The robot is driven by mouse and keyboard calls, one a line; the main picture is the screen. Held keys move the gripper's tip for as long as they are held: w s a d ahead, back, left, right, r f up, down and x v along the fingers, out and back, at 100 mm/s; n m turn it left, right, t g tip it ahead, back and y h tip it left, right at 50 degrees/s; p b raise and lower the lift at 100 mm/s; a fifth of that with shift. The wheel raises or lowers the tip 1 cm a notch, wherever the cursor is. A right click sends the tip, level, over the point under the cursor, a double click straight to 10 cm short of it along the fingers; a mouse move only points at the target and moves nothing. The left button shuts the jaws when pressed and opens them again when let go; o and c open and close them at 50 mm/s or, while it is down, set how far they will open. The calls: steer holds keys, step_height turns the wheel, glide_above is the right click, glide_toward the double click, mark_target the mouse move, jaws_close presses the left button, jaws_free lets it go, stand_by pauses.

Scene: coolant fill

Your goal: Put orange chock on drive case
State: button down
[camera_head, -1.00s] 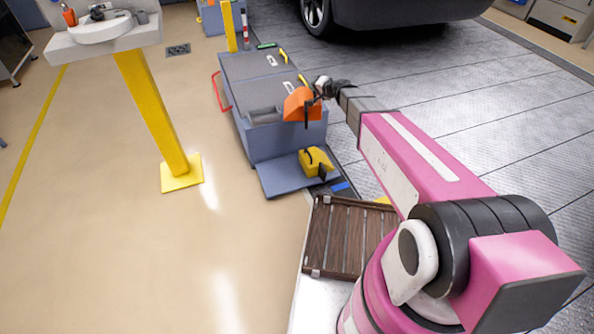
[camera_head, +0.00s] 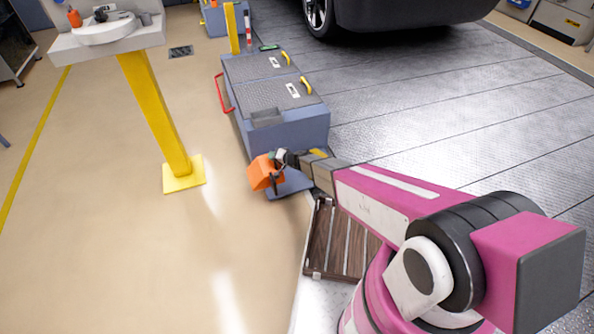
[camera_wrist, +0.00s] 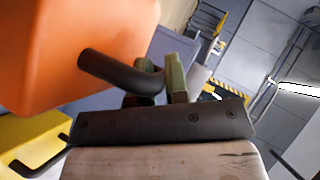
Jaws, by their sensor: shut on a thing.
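My gripper (camera_head: 279,160) is shut on the black bar handle (camera_wrist: 120,72) of the orange chock (camera_head: 261,174). The chock hangs in front of the near end of the blue-grey case with dark tread-plate tops (camera_head: 275,95), which I take for the drive case. It is lower than the case top and apart from it, over or beside the low blue-grey plate (camera_head: 292,185) at the case's foot. In the wrist view the chock (camera_wrist: 70,40) fills the upper left, and the gripper's fingers (camera_wrist: 167,85) close at its handle.
A yellow block with a black handle (camera_wrist: 30,135) lies near the plate, mostly hidden by my arm in the head view. A slatted wooden rack (camera_head: 330,245) stands nearer. A yellow post (camera_head: 155,115) stands left, a car (camera_head: 410,10) behind.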

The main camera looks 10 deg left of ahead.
steer(key=w+d+f, duration=0.5)
steer(key=w+f, duration=0.5)
steer(key=f, duration=0.1)
steer(key=shift+d, duration=0.4)
steer(key=c, duration=1.1)
jaws_free()
steer(key=shift+s, duration=0.1)
steer(key=s+d+r+g+h, duration=0.1)
steer(key=s+d+r+h, duration=0.3)
steer(key=s+d+r, duration=0.4)
steer(key=s+d+r+g+h, duration=0.2)
steer(key=s+d+r, duration=0.6)
steer(key=d+r, duration=1)
steer(key=s+d+r+m+g+h, duration=0.1)
steer(key=s+d+r+h, duration=0.5)
steer(key=d+r, duration=0.7)
steer(key=shift+s+d+r+g+h, duration=0.1)
steer(key=shift+s+d, duration=0.35)
steer(key=shift+d, duration=0.45)
steer(key=shift+s+d+r+g+h, duration=0.15)
steer(key=shift+s+d, duration=0.3)
steer(key=shift+d, duration=0.5)
steer(key=shift+s+d+r+g+h, duration=0.1)
steer(key=shift+s+d, duration=0.35)
steer(key=shift+d, duration=0.45)
